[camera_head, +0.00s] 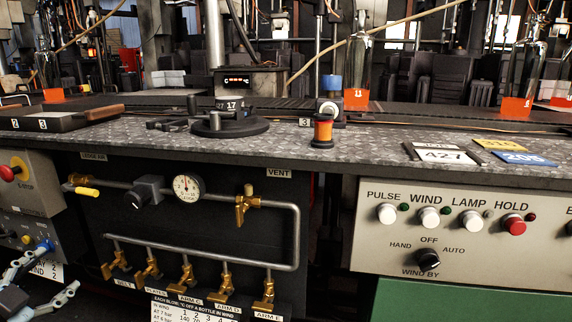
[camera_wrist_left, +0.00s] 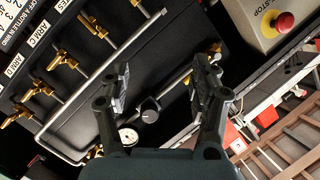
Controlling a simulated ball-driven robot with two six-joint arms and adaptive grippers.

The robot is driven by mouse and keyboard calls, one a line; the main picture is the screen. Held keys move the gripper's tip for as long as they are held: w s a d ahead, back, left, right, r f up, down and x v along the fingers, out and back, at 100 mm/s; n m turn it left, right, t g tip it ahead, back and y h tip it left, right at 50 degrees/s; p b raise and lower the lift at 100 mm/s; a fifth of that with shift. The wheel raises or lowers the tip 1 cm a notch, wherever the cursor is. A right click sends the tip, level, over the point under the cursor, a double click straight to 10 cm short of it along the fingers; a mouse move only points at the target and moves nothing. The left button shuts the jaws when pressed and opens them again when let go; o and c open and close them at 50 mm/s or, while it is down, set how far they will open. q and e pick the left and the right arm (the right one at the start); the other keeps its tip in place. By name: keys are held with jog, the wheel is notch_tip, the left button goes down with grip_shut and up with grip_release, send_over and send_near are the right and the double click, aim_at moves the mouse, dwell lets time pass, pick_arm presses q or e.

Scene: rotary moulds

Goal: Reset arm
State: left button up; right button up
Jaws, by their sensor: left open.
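My left gripper (camera_head: 57,268) is at the lower left of the head view, in front of the panel below the bench. Its fingers are apart with nothing between them. In the left wrist view the two fingers of this gripper (camera_wrist_left: 160,78) stand wide apart, with the pipe panel behind them. A row of brass valves (camera_head: 185,281) hangs from the lower pipe, with labels including ARM C, ARM D and ARM E. They also show at the upper left of the left wrist view (camera_wrist_left: 62,57). My right gripper is in neither view.
A gauge (camera_head: 187,187), a dark knob (camera_head: 148,192) and a yellow-handled valve (camera_head: 82,187) sit on the upper pipe. An E-stop box (camera_head: 25,185) is at left, a switch panel (camera_head: 465,225) at right.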

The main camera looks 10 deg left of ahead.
pick_arm(q)
jog(key=s+f+n+g+p, duration=0.2)
jog(key=s+f+n+g, duration=0.15)
jog(key=s+f, duration=0.65)
jog(key=s+f+n+g+p, duration=0.2)
jog(key=s+f+g, duration=0.35)
jog(key=f, duration=0.85)
jog(key=s+d+f+g+h, duration=0.1)
jog(key=s+d+f, duration=0.3)
jog(key=s, duration=0.5)
jog(key=s+d+f+g+h+p, duration=0.1)
jog(key=s+d+f+g, duration=0.2)
jog(key=s, duration=0.6)
jog(key=s+d+f+g, duration=0.1)
jog(key=s+d+f, duration=0.5)
jog(key=s, duration=0.3)
jog(key=shift+s+d+g+h+p, duration=0.35)
jog(key=shift+d+g+h, duration=0.05)
jog(key=shift+d, duration=0.45)
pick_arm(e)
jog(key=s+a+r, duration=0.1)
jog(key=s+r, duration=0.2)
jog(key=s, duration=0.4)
pick_arm(q)
jog(key=shift+a, duration=0.1)
